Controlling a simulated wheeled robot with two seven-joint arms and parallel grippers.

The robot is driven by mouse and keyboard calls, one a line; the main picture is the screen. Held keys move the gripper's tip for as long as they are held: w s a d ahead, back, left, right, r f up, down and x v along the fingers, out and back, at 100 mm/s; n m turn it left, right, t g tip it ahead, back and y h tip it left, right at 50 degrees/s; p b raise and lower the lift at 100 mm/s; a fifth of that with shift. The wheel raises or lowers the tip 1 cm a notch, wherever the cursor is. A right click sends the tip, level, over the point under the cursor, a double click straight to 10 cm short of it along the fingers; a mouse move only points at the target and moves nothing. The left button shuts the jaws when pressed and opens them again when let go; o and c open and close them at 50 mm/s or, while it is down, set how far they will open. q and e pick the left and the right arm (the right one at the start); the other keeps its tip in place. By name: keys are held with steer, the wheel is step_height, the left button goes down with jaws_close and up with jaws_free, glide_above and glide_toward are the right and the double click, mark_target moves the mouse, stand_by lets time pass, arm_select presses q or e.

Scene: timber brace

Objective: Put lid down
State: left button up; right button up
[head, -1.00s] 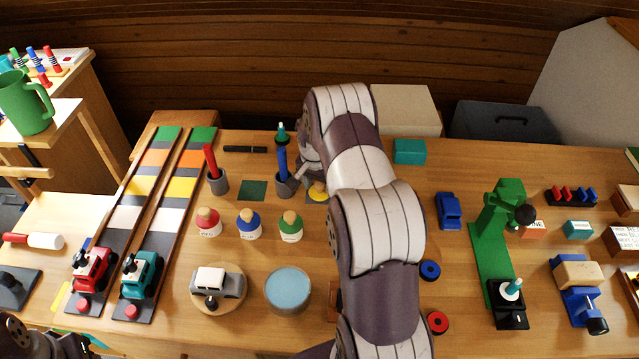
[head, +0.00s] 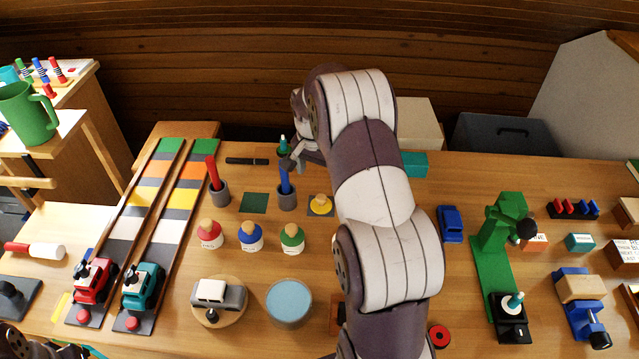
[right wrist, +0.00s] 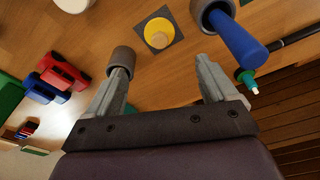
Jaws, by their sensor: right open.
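The yellow lid (head: 320,205) with its round wooden knob lies on a small dark square pad right of the blue marker (head: 285,180). In the right wrist view the lid (right wrist: 159,38) sits flat on the pad, beyond the fingers and apart from them. My right gripper (head: 293,162) is open with nothing held, behind the lid near the top of the blue marker. In the right wrist view its fingers (right wrist: 162,75) are spread wide. Part of my left arm shows at the bottom left corner; its fingers cannot be made out.
The blue marker stands in a grey cup (head: 287,199), close to my right gripper. A green-tipped item (head: 283,143) stands behind it. Red (head: 209,236), blue (head: 250,238) and green (head: 292,239) knobbed jars stand in front. My right arm hides the table's middle.

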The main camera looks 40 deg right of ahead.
steer(key=s+a+r+n+y, duration=0.1)
steer(key=s+a+r+n, duration=0.1)
steer(key=s+a+n, duration=1)
steer(key=s+a, duration=0.5)
steer(key=a, duration=0.3)
steer(key=shift+s+a+n+t+y, duration=0.3)
steer(key=shift+s+a+n, duration=0.05)
steer(key=shift+n, duration=0.05)
